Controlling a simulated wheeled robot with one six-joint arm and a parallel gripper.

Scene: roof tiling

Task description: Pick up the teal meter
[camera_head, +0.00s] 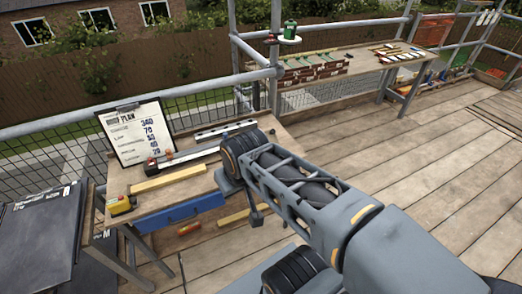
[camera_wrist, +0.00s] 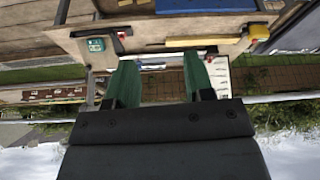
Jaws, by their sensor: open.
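The teal meter (camera_wrist: 97,45) lies on the wooden workbench, towards the upper left in the wrist view. It looks like a small teal block with a pale face. I cannot make it out in the head view, where my arm covers the right part of the bench. My gripper (camera_wrist: 160,62) is open, with its two green fingers apart and nothing between them. The meter is outside the fingers, left of the left finger in the wrist view. The fingertips are hidden behind the arm in the head view.
The workbench (camera_head: 125,182) holds a yellow bar (camera_head: 168,180), a clipboard with a roof plan (camera_head: 137,132), a metal level (camera_head: 225,130) and a yellow box with a red button (camera_head: 121,205). Scaffold rails stand behind. Plank floor is clear at right.

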